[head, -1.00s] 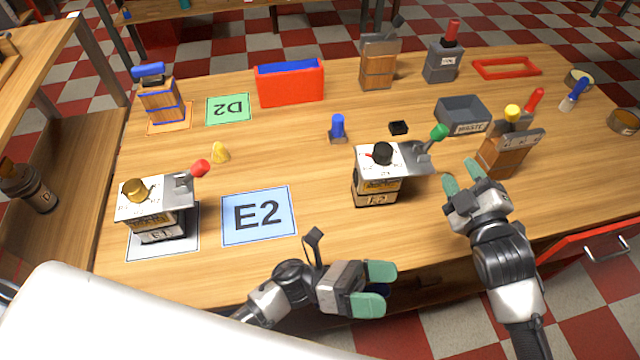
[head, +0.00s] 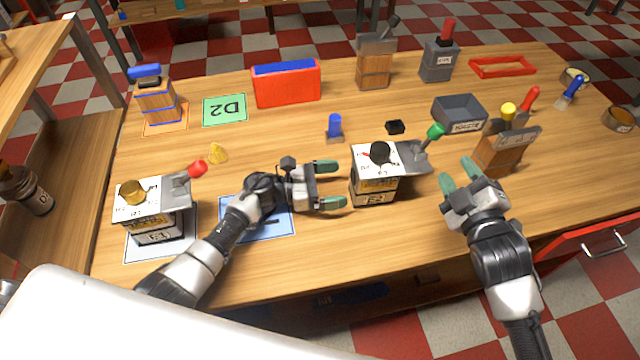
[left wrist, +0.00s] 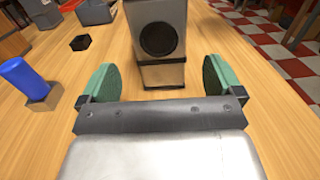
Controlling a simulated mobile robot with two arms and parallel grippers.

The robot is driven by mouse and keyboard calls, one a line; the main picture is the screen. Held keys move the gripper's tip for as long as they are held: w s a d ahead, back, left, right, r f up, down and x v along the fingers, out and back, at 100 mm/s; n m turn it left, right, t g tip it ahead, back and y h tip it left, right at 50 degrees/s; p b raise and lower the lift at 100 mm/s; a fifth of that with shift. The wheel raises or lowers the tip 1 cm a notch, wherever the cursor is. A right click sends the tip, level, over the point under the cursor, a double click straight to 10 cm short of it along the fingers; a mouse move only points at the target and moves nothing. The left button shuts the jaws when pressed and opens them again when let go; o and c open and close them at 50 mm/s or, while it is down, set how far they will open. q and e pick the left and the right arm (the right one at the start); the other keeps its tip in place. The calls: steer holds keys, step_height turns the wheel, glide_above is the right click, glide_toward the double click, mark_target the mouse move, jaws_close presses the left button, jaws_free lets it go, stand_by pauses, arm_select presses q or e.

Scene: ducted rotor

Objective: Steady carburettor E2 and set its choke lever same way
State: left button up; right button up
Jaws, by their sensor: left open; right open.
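Carburettor E2 (head: 375,184) stands upright near the table's middle, with a silver top plate, a black knob and a choke lever with a green ball (head: 435,131) on its right side. Carburettor E1 (head: 150,222) stands at the left, its lever tipped with a red ball (head: 196,168). My left gripper (head: 333,187) is open just left of E2, fingers pointing at it. The left wrist view shows E2's side with a round dark port (left wrist: 159,39) ahead of the open green fingers, apart from them. My right gripper (head: 460,180) is open, right of E2 and below the green ball.
My left arm covers much of the blue E2 card (head: 280,225). A wooden block with a yellow knob (head: 505,145) stands right of E2. A blue peg (head: 335,127), a black block (head: 396,127) and a grey waste bin (head: 460,112) lie behind it.

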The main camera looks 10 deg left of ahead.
mark_target(353, 181)
arm_select(q)
steer(key=x, duration=0.7)
steer(key=shift+d, duration=0.15)
steer(key=shift+c, duration=0.3)
steer(key=c, duration=1.1)
